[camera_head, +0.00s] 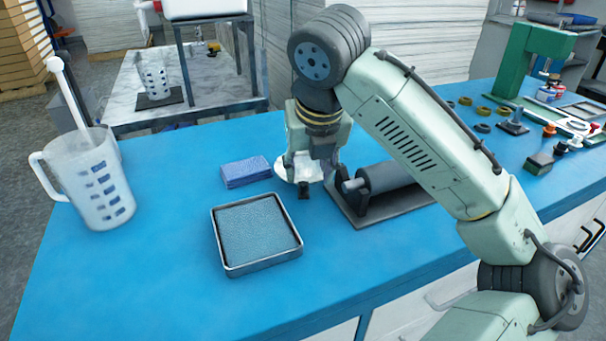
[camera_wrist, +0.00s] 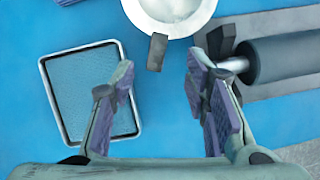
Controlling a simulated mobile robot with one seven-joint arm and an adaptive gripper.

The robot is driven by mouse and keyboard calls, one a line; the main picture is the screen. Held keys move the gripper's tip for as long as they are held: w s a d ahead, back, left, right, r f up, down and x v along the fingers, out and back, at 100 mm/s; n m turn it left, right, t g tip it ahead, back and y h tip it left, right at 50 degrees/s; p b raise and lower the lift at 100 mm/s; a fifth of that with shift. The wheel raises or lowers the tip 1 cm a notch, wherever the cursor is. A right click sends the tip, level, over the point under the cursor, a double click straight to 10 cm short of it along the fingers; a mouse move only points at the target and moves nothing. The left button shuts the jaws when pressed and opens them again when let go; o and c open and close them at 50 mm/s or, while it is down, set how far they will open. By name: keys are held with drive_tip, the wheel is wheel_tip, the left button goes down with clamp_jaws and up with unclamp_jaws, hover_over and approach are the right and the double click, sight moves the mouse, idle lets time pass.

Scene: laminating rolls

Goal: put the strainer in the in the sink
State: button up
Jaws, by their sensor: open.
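A round white bowl-like piece with a short dark handle, which looks like the strainer (camera_head: 285,174), is on the blue table under my gripper (camera_head: 312,160). In the wrist view the strainer (camera_wrist: 172,12) is at the top edge, partly cut off, its handle pointing down toward the gap between my fingers. My gripper (camera_wrist: 158,75) is open, with nothing between its fingers. A square metal-rimmed tray with a blue mesh-like floor (camera_head: 256,235) lies nearer the front; it may be the sink. It also shows left of my fingers in the wrist view (camera_wrist: 92,92).
A dark roller on a grey base (camera_head: 385,188) is close right of the strainer. A clear jug (camera_head: 90,185) with a white stick stands far left. Small parts lie far right. The table's left front is clear.

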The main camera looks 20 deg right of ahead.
sight(305, 182)
drive_tip(key=shift+a+p+x, duration=0.1)
drive_tip(key=shift+p+x, duration=0.1)
drive_tip(key=shift+x, duration=1.15)
drive_tip(key=shift+a+p+x, duration=0.15)
drive_tip(key=shift+p+x, duration=0.05)
drive_tip(key=shift+x, duration=1.15)
drive_tip(key=shift+s+f, duration=0.1)
drive_tip(key=shift+s, duration=0.05)
drive_tip(key=shift+c, duration=0.4)
clamp_jaws()
